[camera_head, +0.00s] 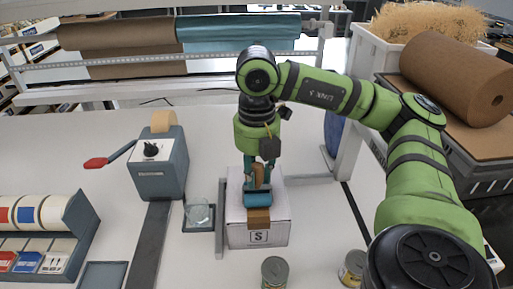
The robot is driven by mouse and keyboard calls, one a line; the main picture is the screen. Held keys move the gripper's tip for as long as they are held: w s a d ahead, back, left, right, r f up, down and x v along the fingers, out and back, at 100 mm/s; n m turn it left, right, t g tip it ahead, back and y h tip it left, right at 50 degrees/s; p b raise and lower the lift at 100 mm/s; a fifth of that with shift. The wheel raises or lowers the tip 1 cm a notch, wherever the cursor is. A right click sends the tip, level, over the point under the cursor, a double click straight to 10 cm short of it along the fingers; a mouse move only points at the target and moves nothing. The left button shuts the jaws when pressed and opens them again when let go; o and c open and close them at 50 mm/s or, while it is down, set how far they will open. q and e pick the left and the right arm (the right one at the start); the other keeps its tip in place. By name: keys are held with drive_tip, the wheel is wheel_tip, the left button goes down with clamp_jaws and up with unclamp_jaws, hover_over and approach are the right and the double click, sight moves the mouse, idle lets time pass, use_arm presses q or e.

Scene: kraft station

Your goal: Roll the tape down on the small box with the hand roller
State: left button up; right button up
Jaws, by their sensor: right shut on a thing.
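The small box (237,236) is white, marked with an S, and stands on the white table at the middle of the camera_head view. A brown strip of tape (259,224) shows on its front top edge. My right gripper (259,190) points down over the box top, shut on the hand roller (260,176), of which a brown part shows between the teal fingers. The fingers and arm hide much of the roller and the box top; whether the roller touches the tape is not clear. My left gripper is not in view.
A grey tape dispenser (160,178) with a red-tipped lever stands left of the box. A clear dish (199,214) sits close to the box's left. Two cans (275,271) (351,268) stand in front. A label rack (40,235) fills the left front. Paper rolls (120,36) hang behind.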

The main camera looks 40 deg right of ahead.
drive_tip(key=shift+s+a, duration=0.8)
drive_tip(key=shift+s, duration=0.1)
drive_tip(key=shift+s+a, duration=0.1)
drive_tip(key=shift+s+a, duration=0.6)
drive_tip(key=shift+s, duration=0.15)
drive_tip(key=shift+w+d+r+p, duration=0.15)
drive_tip(key=shift+r+p, duration=0.25)
drive_tip(key=shift+r, duration=0.4)
wheel_tip(320, 180, up, 4)
drive_tip(key=p, duration=0.3)
drive_tip(key=shift+r, duration=0.2)
drive_tip(key=shift+f, duration=0.1)
